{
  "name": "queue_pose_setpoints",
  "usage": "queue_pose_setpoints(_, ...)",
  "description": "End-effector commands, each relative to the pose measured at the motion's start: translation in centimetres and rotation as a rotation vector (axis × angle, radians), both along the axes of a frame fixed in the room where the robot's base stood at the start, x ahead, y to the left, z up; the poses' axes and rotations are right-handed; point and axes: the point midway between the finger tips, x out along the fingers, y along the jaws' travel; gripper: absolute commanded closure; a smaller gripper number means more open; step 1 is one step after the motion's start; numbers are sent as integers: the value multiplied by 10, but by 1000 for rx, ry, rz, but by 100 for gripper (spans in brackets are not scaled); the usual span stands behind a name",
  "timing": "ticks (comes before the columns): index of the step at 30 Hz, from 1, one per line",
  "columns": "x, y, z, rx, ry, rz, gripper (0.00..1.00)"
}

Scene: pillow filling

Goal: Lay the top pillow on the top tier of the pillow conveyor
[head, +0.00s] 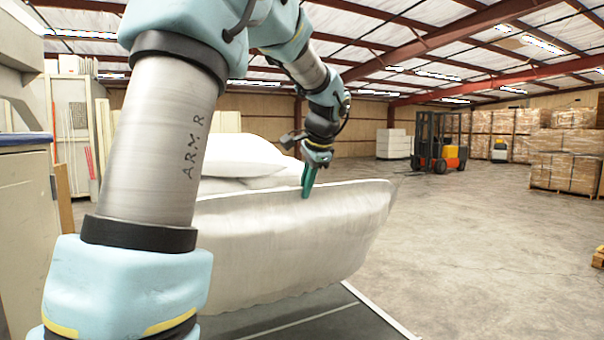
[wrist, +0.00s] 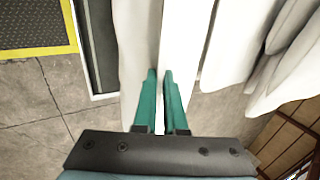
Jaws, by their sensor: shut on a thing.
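My gripper (head: 307,190) has its teal fingers closed on the upper edge of a large white pillow (head: 285,245). The pillow hangs below the fingers, spread broadside to the head camera, its right end drooping over the floor side. In the wrist view the fingertips (wrist: 160,78) pinch a white edge of the pillow (wrist: 180,45). More white pillows (head: 238,157) lie stacked behind the held one; my arm hides part of them. I cannot make out the pillow conveyor or its top tier for certain.
A dark surface with a white edge strip (head: 372,304) lies below the held pillow. A pale cabinet (head: 25,215) stands at the left. A forklift (head: 438,145) and wrapped pallets (head: 568,172) stand far right. The concrete floor (head: 480,250) between is clear. A yellow-edged mat (wrist: 32,22) shows in the wrist view.

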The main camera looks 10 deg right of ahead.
Motion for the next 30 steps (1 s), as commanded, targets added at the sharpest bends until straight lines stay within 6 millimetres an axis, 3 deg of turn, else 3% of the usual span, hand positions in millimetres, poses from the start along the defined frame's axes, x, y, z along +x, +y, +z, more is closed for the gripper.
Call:
queue_pose_setpoints(9,-14,-6,-41,32,-108,-5,100)
queue_pose_setpoints(30,-32,-12,-89,81,-241,-4,100)
